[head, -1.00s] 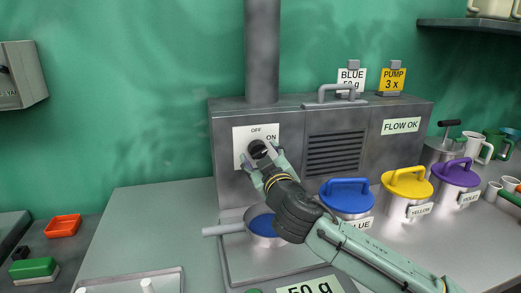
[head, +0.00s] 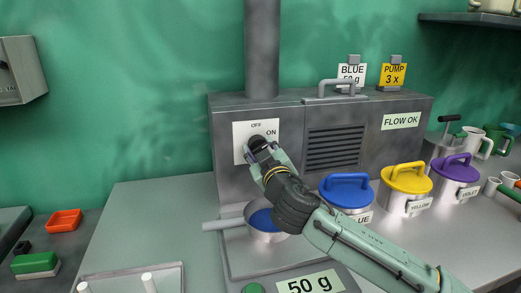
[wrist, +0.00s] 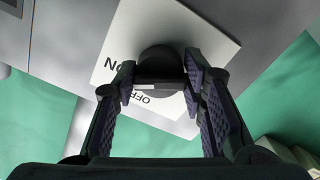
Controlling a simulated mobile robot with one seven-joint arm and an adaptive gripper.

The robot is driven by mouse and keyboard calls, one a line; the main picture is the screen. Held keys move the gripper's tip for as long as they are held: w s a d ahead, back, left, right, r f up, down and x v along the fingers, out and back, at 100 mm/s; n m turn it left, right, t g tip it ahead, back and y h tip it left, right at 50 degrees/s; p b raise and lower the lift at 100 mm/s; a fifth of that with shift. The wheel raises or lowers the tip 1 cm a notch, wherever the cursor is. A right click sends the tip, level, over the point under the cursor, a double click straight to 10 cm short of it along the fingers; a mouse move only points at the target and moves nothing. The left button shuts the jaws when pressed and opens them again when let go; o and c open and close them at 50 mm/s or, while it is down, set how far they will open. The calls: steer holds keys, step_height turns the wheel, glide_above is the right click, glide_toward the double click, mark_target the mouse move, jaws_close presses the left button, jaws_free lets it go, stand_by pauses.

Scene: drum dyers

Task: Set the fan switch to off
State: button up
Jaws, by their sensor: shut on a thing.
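The fan switch is a round black knob (head: 257,142) on a white plate (head: 242,131) marked OFF at the top and ON at the right, on the front of the grey metal cabinet. My gripper (head: 262,151) reaches it from the lower right, with its fingers shut on the knob. In the wrist view the knob (wrist: 160,62) sits between the two dark padded fingers, and the plate (wrist: 195,30) shows behind it, seen turned, with OFF below the knob and ON to the left. The fingers partly cover the knob, so I cannot tell its exact setting.
A pan of blue dye (head: 264,220) stands below my gripper. Blue (head: 347,190), yellow (head: 407,178) and violet (head: 457,171) lidded pots stand close to the right of my arm.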

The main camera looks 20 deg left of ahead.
steer(key=shift+c, duration=1)
steer(key=n+b, duration=0.2)
steer(key=n, duration=0.3)
steer(key=shift+f, duration=0.1)
steer(key=n+b, duration=0.2)
steer(key=n, duration=0.4)
steer(key=shift+n, duration=0.4)
steer(key=shift+r, duration=0.2)
steer(key=o, duration=1.2)
steer(key=shift+c, duration=0.2)
